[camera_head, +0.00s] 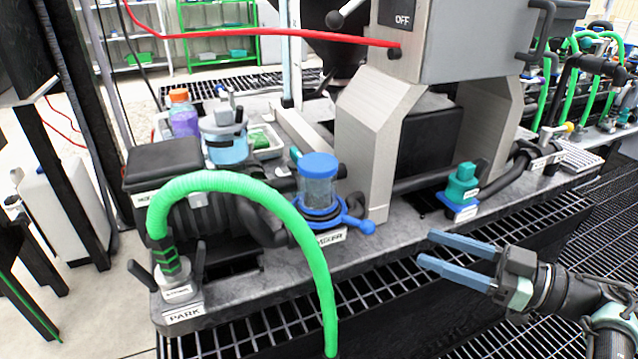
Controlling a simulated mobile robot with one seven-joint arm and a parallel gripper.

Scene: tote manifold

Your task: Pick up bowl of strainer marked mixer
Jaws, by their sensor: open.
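The strainer marked mixer stands on the grey bench, with a clear bowl (319,188) under a blue cap (318,165). A blue collar and a blue lever (352,222) sit at the bowl's base, above a label reading MIXER (331,237). The bowl is upright, and its contents are hard to make out. My gripper (425,250) has two blue fingers spread apart, with nothing between them. It is to the right of and lower in the picture than the strainer, apart from it, over the dark grating.
A green hose (240,184) arches left of the bowl from the fitting marked PARK (176,285). A grey machine leg (372,140) stands close behind on the right. A teal-and-blue fitting (463,185) is farther right. A jar of blue liquid (225,145) is behind left.

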